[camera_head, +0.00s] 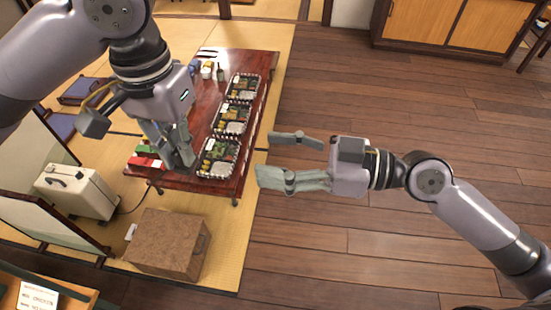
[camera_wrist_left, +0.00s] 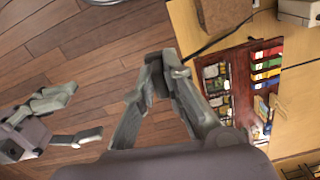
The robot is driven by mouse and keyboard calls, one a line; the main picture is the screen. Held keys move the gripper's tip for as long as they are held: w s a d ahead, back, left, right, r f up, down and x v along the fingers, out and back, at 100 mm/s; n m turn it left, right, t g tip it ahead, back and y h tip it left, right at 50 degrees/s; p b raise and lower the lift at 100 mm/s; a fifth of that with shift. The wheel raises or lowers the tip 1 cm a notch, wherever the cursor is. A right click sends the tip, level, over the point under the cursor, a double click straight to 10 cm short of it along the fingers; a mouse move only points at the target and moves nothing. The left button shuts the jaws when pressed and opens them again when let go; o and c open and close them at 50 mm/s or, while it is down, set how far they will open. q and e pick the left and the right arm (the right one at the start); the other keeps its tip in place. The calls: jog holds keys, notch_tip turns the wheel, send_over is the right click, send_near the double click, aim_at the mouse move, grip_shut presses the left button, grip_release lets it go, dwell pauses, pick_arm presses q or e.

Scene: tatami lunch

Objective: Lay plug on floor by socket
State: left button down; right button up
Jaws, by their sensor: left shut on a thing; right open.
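My left gripper (camera_head: 180,160) hangs over the near left end of the low table in the head view. In the left wrist view its fingers (camera_wrist_left: 162,68) close together on a small dark piece (camera_wrist_left: 158,84), which seems to be the plug; the fingers hide most of it. A small white block (camera_head: 130,232) on the tatami, at the left of a brown box, may be the socket; it is too small to be sure. A thin dark cord (camera_head: 132,210) lies on the mat near it. My right gripper (camera_head: 272,161) is open and empty over the wooden floor.
The red-brown low table (camera_head: 205,110) carries several bento boxes (camera_head: 217,157). The brown box (camera_head: 168,244) stands on the tatami. A cream case (camera_head: 78,190) stands left of it beside a low screen (camera_head: 40,220). The wooden floor (camera_head: 400,120) at right is clear.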

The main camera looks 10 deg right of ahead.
jog(key=w+a, duration=0.1)
jog(key=a, duration=1.1)
jog(key=shift+a+r+n+g+y, duration=0.15)
jog(key=shift+r+n+g+y, duration=0.15)
jog(key=shift+r+n+g, duration=0.1)
jog(key=shift+w, duration=0.1)
jog(key=shift+c, duration=0.4)
jog(key=shift+w, duration=0.1)
jog(key=c, duration=1.1)
pick_arm(q)
jog(key=c, duration=1.6)
grip_release()
pick_arm(e)
jog(key=shift+c, duration=0.5)
pick_arm(q)
jog(key=shift+o, duration=0.2)
